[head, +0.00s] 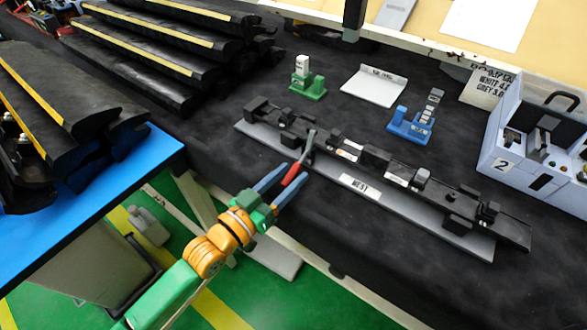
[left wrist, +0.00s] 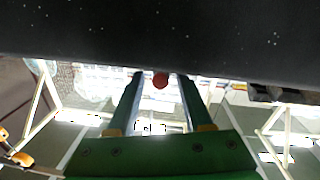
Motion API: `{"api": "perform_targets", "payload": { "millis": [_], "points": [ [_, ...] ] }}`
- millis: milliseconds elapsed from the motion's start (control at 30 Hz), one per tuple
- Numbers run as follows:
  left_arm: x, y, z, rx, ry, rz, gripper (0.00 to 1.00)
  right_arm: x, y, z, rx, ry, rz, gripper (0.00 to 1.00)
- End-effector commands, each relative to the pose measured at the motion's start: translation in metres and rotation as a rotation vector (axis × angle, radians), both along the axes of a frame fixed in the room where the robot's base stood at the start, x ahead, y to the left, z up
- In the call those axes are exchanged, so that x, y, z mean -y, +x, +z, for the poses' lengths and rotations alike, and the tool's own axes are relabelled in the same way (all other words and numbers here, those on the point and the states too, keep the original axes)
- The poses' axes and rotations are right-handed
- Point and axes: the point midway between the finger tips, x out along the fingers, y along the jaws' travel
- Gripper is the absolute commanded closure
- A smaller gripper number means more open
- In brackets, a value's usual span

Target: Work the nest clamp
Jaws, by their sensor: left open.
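The nest (head: 362,186) is a long black fixture on a grey base plate, lying diagonally across the dark table in the head view. Its clamp has a grey arm (head: 308,142) and a red handle (head: 292,174) that slants toward the table's front edge. My left gripper (head: 296,173) is open, with its blue fingers on either side of the red handle. In the left wrist view the handle's red end (left wrist: 160,80) shows between the fingertips, with gaps beside it. Contact with the fingers cannot be made out. My right gripper is in neither view.
A green stand (head: 308,87), a pale tray (head: 374,86) and a blue stand (head: 409,127) are behind the nest. A grey-blue box marked 2 (head: 503,164) stands at right. Black trim parts with yellow stripes (head: 130,45) are stacked at upper left.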

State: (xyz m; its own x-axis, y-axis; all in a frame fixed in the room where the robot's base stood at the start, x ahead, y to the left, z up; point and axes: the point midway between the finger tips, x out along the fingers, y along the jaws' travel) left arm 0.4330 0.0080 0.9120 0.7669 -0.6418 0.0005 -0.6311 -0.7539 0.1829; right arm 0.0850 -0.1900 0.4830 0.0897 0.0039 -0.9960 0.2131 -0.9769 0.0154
Motion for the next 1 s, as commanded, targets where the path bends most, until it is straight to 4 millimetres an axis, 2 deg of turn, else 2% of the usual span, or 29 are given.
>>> {"api": "perform_targets", "payload": {
  "millis": [133,367,500,567,1000],
  "points": [
    [0.0098,0.0117,-0.0001,0.0,0.001,0.0,0.49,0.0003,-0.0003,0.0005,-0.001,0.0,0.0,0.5],
    [0.0107,0.0127,-0.0008,-0.001,0.002,0.0,0.49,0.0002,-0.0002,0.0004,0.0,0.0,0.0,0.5],
    [0.0106,0.0126,-0.0008,-0.001,0.002,0.001,0.87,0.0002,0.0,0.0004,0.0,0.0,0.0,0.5],
    [0.0106,0.0125,-0.0008,-0.001,0.002,0.001,1.0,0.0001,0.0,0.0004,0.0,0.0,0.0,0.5],
    [0.0105,0.0125,-0.001,-0.001,0.002,0.001,1.0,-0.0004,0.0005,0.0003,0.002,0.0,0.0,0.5]
  ]
}}
